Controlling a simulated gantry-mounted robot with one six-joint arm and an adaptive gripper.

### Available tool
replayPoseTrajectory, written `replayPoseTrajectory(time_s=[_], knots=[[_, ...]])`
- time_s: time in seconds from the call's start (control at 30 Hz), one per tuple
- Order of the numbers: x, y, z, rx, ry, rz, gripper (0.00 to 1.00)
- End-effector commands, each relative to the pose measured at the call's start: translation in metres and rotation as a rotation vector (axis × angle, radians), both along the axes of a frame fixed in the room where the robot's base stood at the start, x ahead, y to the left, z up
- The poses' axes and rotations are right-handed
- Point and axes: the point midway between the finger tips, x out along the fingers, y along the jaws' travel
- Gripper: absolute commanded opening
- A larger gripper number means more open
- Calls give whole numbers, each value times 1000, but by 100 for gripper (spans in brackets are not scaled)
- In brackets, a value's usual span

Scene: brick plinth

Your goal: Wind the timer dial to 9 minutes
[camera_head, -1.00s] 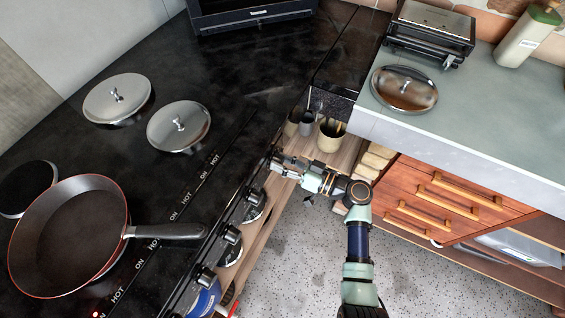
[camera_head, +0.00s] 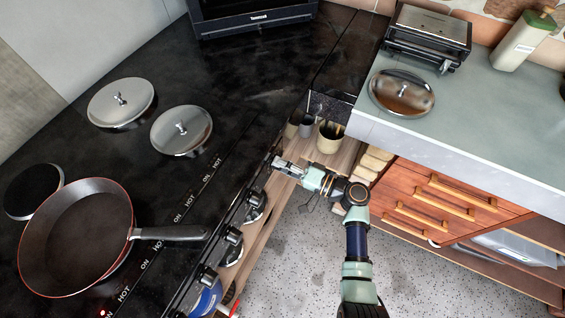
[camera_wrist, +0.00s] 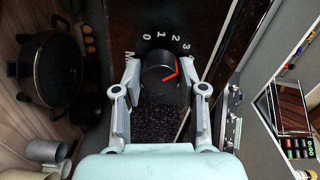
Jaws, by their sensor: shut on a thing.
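The timer dial (camera_wrist: 157,84) is a round black knob with a red pointer mark, in the middle of the wrist view. The numerals 0, 1, 2 and 3 and a letter M curve above it on the dark panel. The red mark lies on the knob's right side, near the 3 end of the visible numerals; the exact reading cannot be told. My gripper (camera_wrist: 160,70) is shut on the dial, one finger on each side. In the head view my gripper (camera_head: 277,163) is at the far end of the stove front and hides the dial.
Several other black knobs (camera_head: 234,235) line the stove front. A frying pan (camera_head: 80,240) stands on the hob, its handle towards the front edge. Cups (camera_head: 331,136) sit on a shelf beyond my gripper. A drawer unit (camera_head: 440,200) is at right.

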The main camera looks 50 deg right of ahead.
Motion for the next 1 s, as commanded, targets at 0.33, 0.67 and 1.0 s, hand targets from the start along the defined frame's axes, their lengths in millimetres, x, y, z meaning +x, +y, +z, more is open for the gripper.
replayPoseTrajectory(time_s=[0.33,0.67,1.0], knots=[[0,0,3,314,91,0,6],[0,0,3,615,177,0,6],[0,0,3,926,268,0,6]])
